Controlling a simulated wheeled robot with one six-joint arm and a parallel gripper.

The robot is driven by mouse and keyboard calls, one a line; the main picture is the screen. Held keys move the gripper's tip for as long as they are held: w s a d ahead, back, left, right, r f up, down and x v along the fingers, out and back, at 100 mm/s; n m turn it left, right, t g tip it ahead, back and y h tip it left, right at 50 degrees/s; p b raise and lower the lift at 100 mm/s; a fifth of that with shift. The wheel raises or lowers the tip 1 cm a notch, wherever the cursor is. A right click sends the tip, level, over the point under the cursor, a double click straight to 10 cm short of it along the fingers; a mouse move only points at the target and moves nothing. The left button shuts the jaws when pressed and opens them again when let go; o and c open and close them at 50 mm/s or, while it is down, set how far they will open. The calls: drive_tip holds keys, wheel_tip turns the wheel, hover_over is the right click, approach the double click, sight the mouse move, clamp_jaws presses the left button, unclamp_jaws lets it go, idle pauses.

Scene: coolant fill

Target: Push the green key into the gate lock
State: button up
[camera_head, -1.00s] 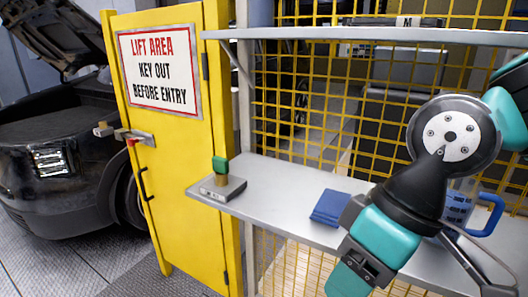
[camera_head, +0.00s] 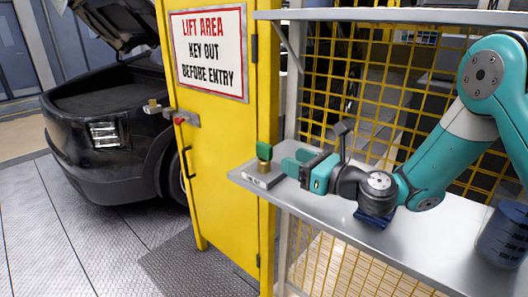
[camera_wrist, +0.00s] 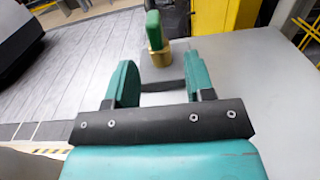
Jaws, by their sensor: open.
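The green key (camera_head: 264,150) stands upright with its brass lower part in a small grey block (camera_head: 257,178) at the left end of the shelf. My gripper (camera_head: 294,160) is low over the shelf, just right of the key, and points at it. Its teal fingers are open and empty. In the wrist view the green key (camera_wrist: 153,29) and its brass part (camera_wrist: 158,60) stand ahead of the spread fingers (camera_wrist: 160,68), roughly between their lines and apart from them. The gate lock (camera_head: 186,118) is a grey fitting with a red part on the yellow gate (camera_head: 220,160).
An upper shelf (camera_head: 400,15) and yellow mesh stand behind. A dark car (camera_head: 115,120) is left of the gate; floor before it is clear.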

sight(257, 148)
drive_tip(key=p+x, duration=0.1)
drive_tip(key=x, duration=0.4)
drive_tip(key=shift+r+p, duration=0.1)
drive_tip(key=shift+p, duration=0.2)
drive_tip(key=p+x, duration=0.1)
drive_tip(key=x, duration=0.1)
drive_tip(key=p+x, duration=0.1)
drive_tip(key=x, duration=0.1)
drive_tip(key=shift+s+a, duration=0.15)
drive_tip(key=shift+a, duration=0.2)
drive_tip(key=shift+w+a+p, duration=0.3)
drive_tip(key=shift+w+a, duration=0.05)
drive_tip(key=shift+a, duration=0.05)
clamp_jaws()
